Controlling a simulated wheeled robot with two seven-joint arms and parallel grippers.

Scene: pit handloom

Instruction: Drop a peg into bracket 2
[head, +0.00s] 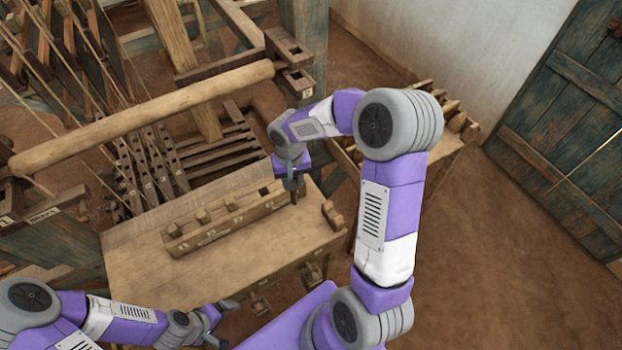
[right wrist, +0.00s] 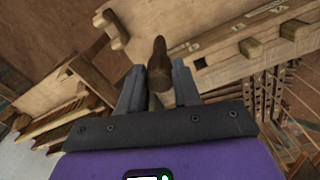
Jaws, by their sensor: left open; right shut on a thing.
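My right gripper (head: 293,183) is shut on a dark brown peg (head: 294,196), pointing down over the right part of the bench. In the right wrist view the peg (right wrist: 158,58) stands between the two fingers (right wrist: 158,88). A bracket (head: 296,84) with a small label, too small to read surely, holds the right end of the round wooden beam (head: 150,115). Another bracket (head: 12,205) holds its left end. A peg rack (head: 225,222) with several pegs lies on the bench. My left gripper (head: 228,323) is open and empty at the bench's front.
The wooden bench (head: 150,262) is mostly clear in front of the rack. Loom posts, cords and treadles (head: 215,150) crowd the space behind it. A side bench (head: 440,150) with wooden pieces stands to the right, and open floor (head: 480,270) lies beyond my right arm.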

